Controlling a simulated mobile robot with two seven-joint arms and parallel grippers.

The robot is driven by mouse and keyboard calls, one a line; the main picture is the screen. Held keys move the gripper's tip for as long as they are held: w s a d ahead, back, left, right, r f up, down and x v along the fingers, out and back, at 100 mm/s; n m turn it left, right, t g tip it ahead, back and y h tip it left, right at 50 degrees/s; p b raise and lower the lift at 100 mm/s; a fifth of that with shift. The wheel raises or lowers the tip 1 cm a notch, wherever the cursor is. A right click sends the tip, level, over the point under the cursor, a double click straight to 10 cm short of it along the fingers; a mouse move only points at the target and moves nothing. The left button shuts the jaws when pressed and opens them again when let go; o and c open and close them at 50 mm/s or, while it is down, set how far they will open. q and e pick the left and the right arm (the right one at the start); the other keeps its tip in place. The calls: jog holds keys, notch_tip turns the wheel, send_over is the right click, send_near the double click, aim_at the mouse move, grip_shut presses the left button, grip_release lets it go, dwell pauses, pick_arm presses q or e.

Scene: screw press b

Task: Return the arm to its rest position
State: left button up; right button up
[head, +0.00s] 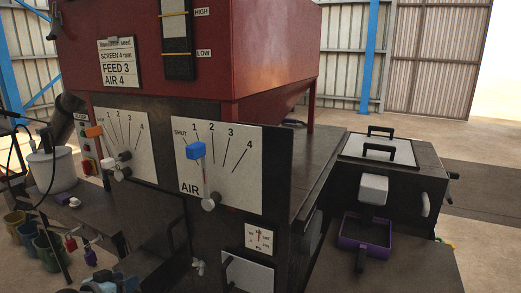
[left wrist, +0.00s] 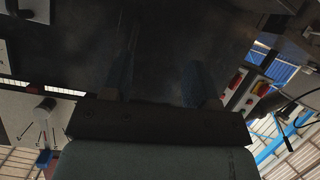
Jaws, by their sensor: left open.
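My left gripper (head: 98,281) shows only in part at the bottom left of the head view, low in front of the machine. In the left wrist view its two blue fingers (left wrist: 160,85) stand apart with nothing between them, in front of a dark panel. The picture there looks upside down. My right gripper is in neither view.
The red-topped machine (head: 270,60) fills the middle. Its AIR dial has a blue lever (head: 195,151); another dial has an orange lever (head: 94,132). A white bucket (head: 52,170) and colored cups (head: 48,246) stand left. A purple-rimmed tray (head: 367,240) sits right.

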pick_arm(q)
jog(key=s+d+f+g, duration=0.1)
jog(key=s+d+f, duration=1)
jog(key=s+f, duration=0.15)
jog(key=s+d+f, duration=0.2)
jog(key=s+d, duration=0.3)
jog(key=s, duration=0.3)
jog(key=s+d+f, duration=0.1)
jog(key=s+d, duration=0.4)
jog(key=s, duration=0.3)
notch_tip(320, 180, up, 12)
jog(key=s+m+y+p, duration=0.1)
jog(key=p, duration=1.2)
jog(key=shift+s, duration=0.2)
jog(key=shift+a+f, duration=0.1)
